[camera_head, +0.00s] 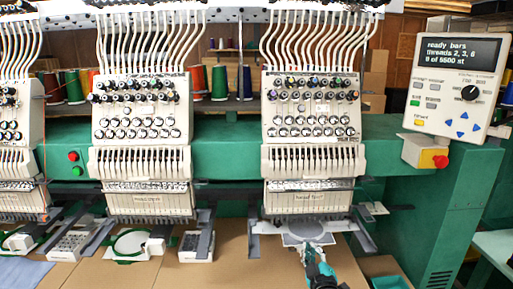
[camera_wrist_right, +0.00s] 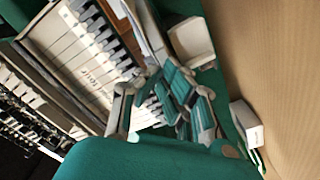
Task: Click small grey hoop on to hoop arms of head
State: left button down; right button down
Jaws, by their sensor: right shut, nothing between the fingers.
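The small grey hoop (camera_head: 296,238) lies flat under the right embroidery head (camera_head: 312,120) in the head view, on a pale piece. Dark grey hoop arms, left (camera_head: 254,240) and right (camera_head: 362,237), show on either side of it. Whether the hoop is seated on them I cannot tell. My right gripper (camera_head: 308,250) is shut at the near edge of the hoop and covers part of it. Whether it touches the hoop is unclear. In the right wrist view my gripper fingers (camera_wrist_right: 185,100) show close together with nothing between them. My left gripper is not in view.
A second head (camera_head: 145,120) stands to the left, with a green-rimmed hoop (camera_head: 131,242) below it. A control panel (camera_head: 455,85) and a red button (camera_head: 440,161) are at right.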

jog(key=s+p, duration=0.2)
jog(key=s, duration=0.4)
jog(key=shift+s, duration=0.4)
jog(key=shift+d, duration=0.15)
